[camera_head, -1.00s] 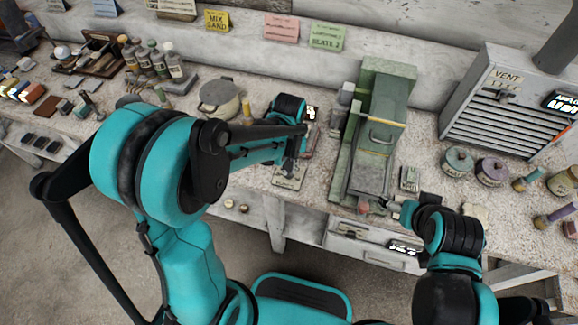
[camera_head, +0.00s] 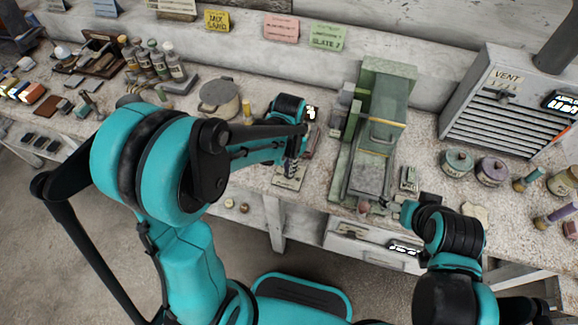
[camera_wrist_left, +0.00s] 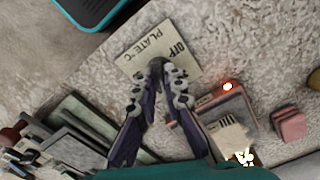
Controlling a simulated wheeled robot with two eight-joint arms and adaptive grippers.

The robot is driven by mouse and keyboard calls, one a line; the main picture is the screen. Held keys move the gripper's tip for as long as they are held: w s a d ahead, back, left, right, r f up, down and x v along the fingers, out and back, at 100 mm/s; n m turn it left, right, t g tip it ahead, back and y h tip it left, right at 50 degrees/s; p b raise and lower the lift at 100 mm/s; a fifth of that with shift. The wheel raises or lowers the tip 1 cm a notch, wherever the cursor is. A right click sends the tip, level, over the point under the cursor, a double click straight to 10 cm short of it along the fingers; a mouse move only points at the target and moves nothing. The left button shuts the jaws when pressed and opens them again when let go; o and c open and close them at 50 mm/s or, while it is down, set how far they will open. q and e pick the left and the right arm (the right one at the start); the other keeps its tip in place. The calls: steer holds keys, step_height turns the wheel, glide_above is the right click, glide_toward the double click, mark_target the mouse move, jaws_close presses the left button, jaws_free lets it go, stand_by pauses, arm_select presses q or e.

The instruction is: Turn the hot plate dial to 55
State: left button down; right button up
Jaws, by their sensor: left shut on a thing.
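The dial panel (camera_wrist_left: 160,48), a cream plate lettered "PLATE °C" and "OFF", lies flat on the bench; it also shows in the head view (camera_head: 289,183). The dark dial knob (camera_wrist_left: 157,66) stands on it, mostly hidden by fingertips. My left gripper (camera_wrist_left: 158,82) is shut on the knob from above; in the head view it (camera_head: 291,170) points down at the panel. The pointer's reading cannot be made out. The hot plate (camera_wrist_left: 228,112), with a lit orange lamp (camera_wrist_left: 227,86), sits beside the panel. My right gripper (camera_head: 392,205) is near the bench's front edge, too small to judge.
A green machine (camera_head: 375,135) stands right of the panel. A lidded pot (camera_head: 219,98) is behind left, with several bottles (camera_head: 160,62) further left. Lidded jars (camera_head: 457,160) and a vent box (camera_head: 510,100) stand at the right. The bench's front edge is close to the panel.

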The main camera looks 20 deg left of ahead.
arm_select(q)
steer(key=shift+m, duration=1)
steer(key=c, duration=1.6)
jaws_free()
step_height(320, 180, up, 12)
